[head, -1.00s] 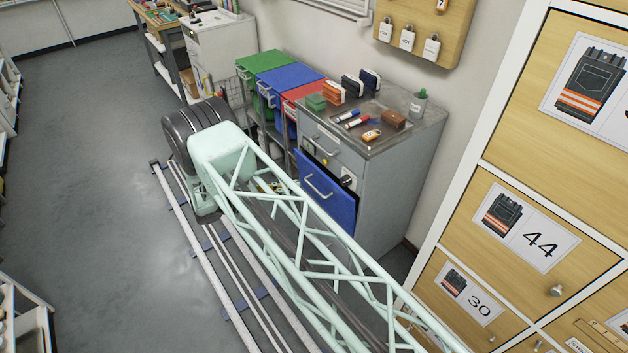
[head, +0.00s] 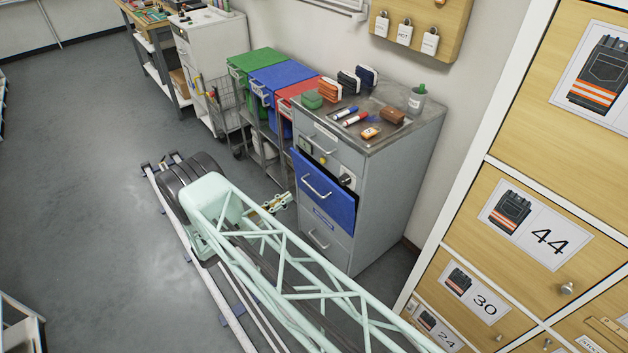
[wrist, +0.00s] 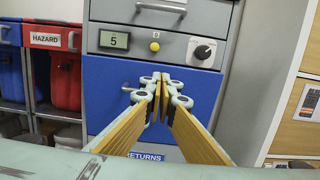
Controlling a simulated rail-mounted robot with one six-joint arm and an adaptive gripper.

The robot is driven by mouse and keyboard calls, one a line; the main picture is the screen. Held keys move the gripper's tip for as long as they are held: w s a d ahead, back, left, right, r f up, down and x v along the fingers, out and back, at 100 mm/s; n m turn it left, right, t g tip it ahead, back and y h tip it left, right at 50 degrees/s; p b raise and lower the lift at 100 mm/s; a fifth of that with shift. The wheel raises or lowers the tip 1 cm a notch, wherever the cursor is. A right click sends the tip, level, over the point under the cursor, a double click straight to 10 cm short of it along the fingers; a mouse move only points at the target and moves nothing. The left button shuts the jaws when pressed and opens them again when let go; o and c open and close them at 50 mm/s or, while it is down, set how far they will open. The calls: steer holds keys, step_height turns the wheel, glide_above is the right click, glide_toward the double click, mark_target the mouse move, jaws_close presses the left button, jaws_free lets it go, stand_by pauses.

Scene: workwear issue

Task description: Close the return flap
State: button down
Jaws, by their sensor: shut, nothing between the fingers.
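The return flap (head: 327,195) is a blue panel with a silver handle on the grey cabinet. In the head view its top edge leans out from the cabinet front, so it stands tilted open. In the wrist view the flap (wrist: 205,97) fills the middle, above a blue RETURNS label (wrist: 155,156). My gripper (wrist: 163,80) is shut and empty, with its fingertips in front of the flap, hiding part of it and of the handle. Whether the tips touch it I cannot tell. In the head view my gripper (head: 284,200) is low, left of the flap.
Above the flap are a display reading 5 (wrist: 114,40), a yellow button (wrist: 155,47) and a dial (wrist: 203,51). Red and blue bins (head: 290,75) stand left of the cabinet. Wooden lockers (head: 520,220) are at right. Open floor (head: 90,120) lies at left.

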mark_target(320, 175)
steer(key=shift+d, duration=0.1)
steer(key=shift+b+x, duration=0.85)
steer(key=shift+x, duration=6.1)
steer(key=shift+w+r, duration=0.1)
steer(key=shift+r, duration=0.05)
